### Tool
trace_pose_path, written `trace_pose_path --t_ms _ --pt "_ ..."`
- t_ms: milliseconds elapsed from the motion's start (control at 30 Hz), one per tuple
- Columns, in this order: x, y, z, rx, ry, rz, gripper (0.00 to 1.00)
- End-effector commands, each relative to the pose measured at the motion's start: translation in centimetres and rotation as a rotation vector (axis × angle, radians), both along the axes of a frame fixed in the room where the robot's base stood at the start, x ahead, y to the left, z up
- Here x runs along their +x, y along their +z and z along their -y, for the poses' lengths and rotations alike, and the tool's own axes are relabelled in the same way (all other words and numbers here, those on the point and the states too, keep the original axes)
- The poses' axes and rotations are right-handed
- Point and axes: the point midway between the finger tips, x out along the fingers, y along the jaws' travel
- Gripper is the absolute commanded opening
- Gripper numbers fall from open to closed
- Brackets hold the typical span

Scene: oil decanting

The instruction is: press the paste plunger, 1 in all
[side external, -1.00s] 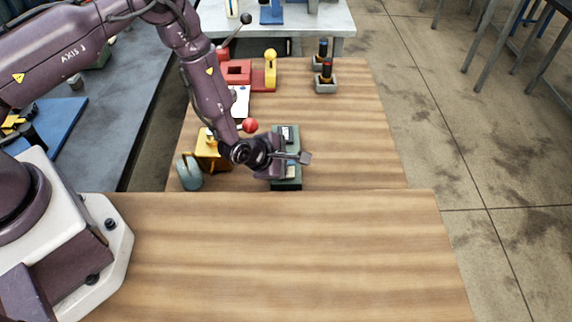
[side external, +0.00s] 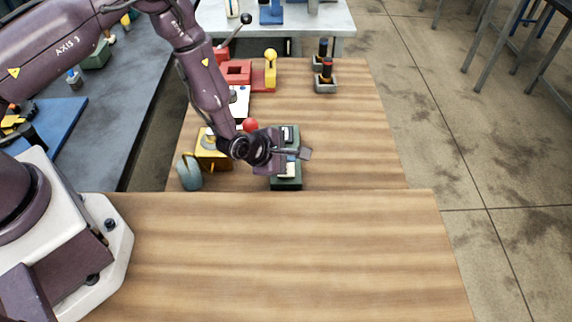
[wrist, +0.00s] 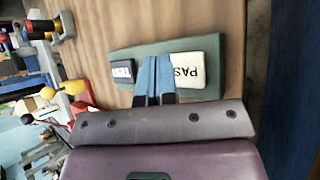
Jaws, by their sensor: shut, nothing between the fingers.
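A green base (side external: 287,184) sits on the wooden table, partly under my gripper. In the wrist view the green base (wrist: 135,57) bears a cream-white block lettered "PAS" (wrist: 197,72), the rest of the word being hidden. A smaller dark block with a light label (wrist: 121,73) is at its other end. My gripper (side external: 305,154) is shut and empty, over the middle of the base. In the wrist view its narrow blue fingers (wrist: 152,82) lie together between the two blocks, overlapping the white one's edge. I cannot tell whether they touch anything.
A yellow device (side external: 212,160) and a grey-blue rounded object (side external: 189,172) stand left of the base, with a red ball (side external: 251,125) close by. Red and yellow fixtures (side external: 236,71) and grey holders (side external: 325,86) stand farther back. The table's right side and front are clear.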

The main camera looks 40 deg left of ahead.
Motion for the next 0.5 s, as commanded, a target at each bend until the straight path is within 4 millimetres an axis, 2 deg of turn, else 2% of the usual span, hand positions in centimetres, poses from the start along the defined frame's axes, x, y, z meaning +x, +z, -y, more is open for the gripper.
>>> trace_pose_path --t_ms 267,500 --pt "0.0 0.3 0.0 0.0 0.001 0.001 0.0" --pt "0.1 2.7 0.0 -0.001 0.001 0.001 0.0"
